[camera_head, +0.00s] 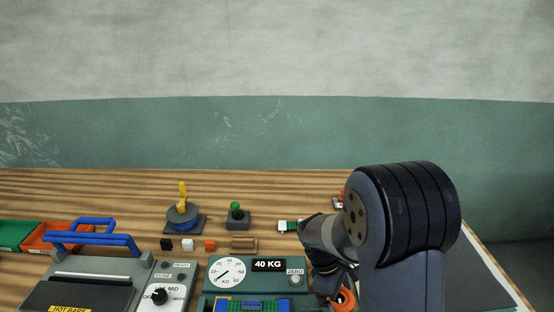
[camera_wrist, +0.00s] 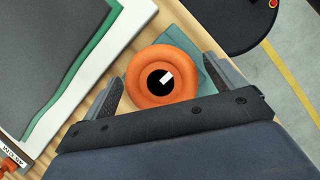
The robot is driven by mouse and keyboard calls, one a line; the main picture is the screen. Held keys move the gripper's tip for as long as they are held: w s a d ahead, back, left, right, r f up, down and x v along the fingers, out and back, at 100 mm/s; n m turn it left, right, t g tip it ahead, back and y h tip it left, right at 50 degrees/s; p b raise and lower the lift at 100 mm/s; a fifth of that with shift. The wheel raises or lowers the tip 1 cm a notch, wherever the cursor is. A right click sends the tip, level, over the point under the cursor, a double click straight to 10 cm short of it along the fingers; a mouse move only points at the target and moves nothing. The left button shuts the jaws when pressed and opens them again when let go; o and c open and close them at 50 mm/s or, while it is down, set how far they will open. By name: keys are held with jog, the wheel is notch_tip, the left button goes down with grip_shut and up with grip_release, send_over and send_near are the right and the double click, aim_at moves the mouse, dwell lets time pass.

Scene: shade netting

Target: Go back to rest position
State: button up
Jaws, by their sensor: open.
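My gripper (camera_wrist: 163,68) is open in the wrist view, one dark finger on each side of a round orange thing (camera_wrist: 140,62) with a black centre and a white mark. Gaps show between the fingers and its rim, so it is not gripped; I cannot tell its height relative to the fingertips. In the head view my arm covers most of the gripper, low at the right of the bench. Part of an orange round thing (camera_head: 347,300) shows there beneath the arm.
The wooden bench (camera_head: 100,182) holds a scale marked 40 KG (camera_head: 222,292), a heat sealer (camera_head: 80,265), a yellow-handled switch (camera_head: 183,218), a green-knobbed joystick (camera_head: 238,217), small blocks (camera_head: 188,245) and an orange bin (camera_head: 42,240). A grey-green sheet stack (camera_wrist: 55,60) lies beside the gripper.

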jog(key=m, duration=0.2)
jog(key=m+g+y, duration=0.1)
jog(key=m, duration=0.2)
jog(key=shift+g, duration=0.3)
jog(key=m+y, duration=0.1)
jog(key=m, duration=0.3)
jog(key=shift+g+y, duration=0.3)
jog(key=shift+y, duration=0.1)
jog(key=m+y, duration=0.2)
jog(key=m, duration=0.5)
jog(key=m+y, duration=0.1)
jog(key=m, duration=0.1)
jog(key=shift+m+y, duration=0.3)
